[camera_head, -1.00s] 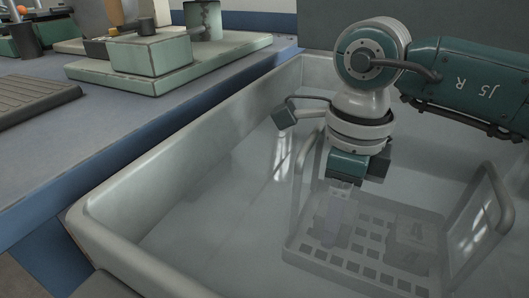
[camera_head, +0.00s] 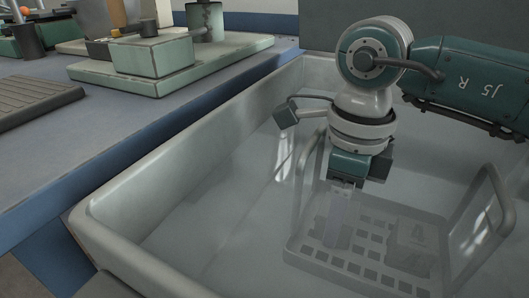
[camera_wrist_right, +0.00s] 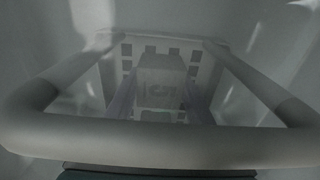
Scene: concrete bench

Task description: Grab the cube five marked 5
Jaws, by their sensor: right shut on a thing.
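The grey cube five (camera_wrist_right: 162,72) lies in the middle of the right wrist view, its dark 5 faint on the near face. My right gripper (camera_wrist_right: 160,104) has one finger at each side of the cube and is shut on it. In the head view, my right gripper (camera_head: 336,225) points down into the water at the basket's left part. The contact is blurred there by water. My left gripper is not in view.
A light basin (camera_head: 180,185) with water holds a submerged basket (camera_head: 340,268) with square holes and raised handles. The basket handle (camera_wrist_right: 160,142) crosses the wrist view. A bench with equipment (camera_head: 155,60) stands left.

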